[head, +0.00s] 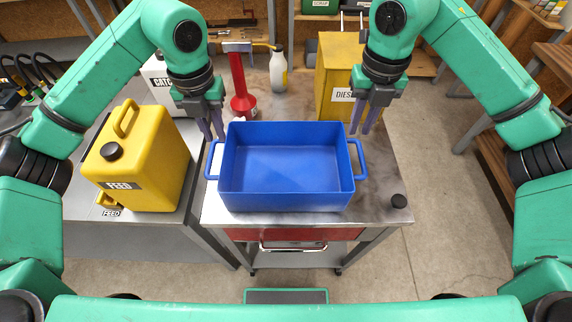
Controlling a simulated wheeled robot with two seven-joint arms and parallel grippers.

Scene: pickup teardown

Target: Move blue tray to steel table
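The blue tray (285,201) is a rectangular open box, empty, with a loop handle at each short side. It rests on a metal-topped wheeled cart (385,208) with a red drawer. My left gripper (211,131) points down just behind the tray's left handle, its fingers parted with nothing between them. My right gripper (364,126) points down just behind the right handle, also parted and empty. Neither gripper visibly touches the tray. A grey metal table (150,227) stands to the left of the cart; I cannot tell which surface is the steel table.
A yellow FEED can (143,165) stands on the left table. A yellow DIESEL can (338,80), red funnel (240,90) and white bottle (278,70) stand behind the tray. Open floor (450,220) lies right.

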